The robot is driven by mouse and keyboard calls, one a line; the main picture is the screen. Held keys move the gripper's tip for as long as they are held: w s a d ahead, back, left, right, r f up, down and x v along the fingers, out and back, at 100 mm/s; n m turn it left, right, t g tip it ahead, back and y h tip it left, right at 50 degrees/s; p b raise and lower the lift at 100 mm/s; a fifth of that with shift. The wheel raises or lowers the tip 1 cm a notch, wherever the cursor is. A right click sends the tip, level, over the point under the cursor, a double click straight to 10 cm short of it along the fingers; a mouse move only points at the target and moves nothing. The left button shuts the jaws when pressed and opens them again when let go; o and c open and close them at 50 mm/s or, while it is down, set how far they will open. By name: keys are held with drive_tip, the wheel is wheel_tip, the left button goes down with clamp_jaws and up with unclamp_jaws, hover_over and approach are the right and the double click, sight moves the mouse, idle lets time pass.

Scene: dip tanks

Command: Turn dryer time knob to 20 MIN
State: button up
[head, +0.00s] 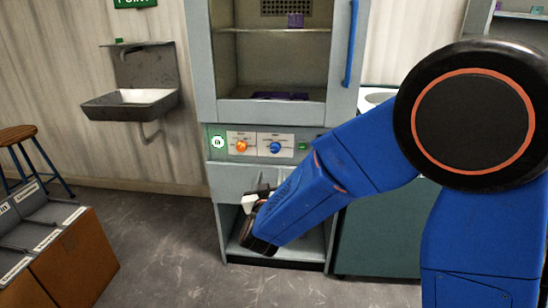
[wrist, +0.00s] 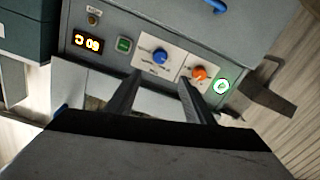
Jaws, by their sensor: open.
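The dryer's control panel has an orange knob (head: 241,146) and a blue knob (head: 275,147) on white plates. The wrist view shows the panel turned over, with the blue knob (wrist: 160,57) left of the orange knob (wrist: 198,73). The plate lettering is too small to read, so I cannot tell which knob is time. My gripper (wrist: 160,82) is open and empty, its two fingers pointing toward the panel and apart from both knobs. In the head view my gripper (head: 262,194) is below the panel, partly hidden by my arm.
A lit display (wrist: 88,42) and a green button (wrist: 124,44) sit beside the blue knob. A blue door handle (head: 351,43) is above.

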sight(275, 150)
drive_tip(key=w, duration=1.7)
drive_tip(key=shift+w, duration=0.15)
drive_tip(key=c, duration=1.1)
drive_tip(key=shift+o, duration=0.3)
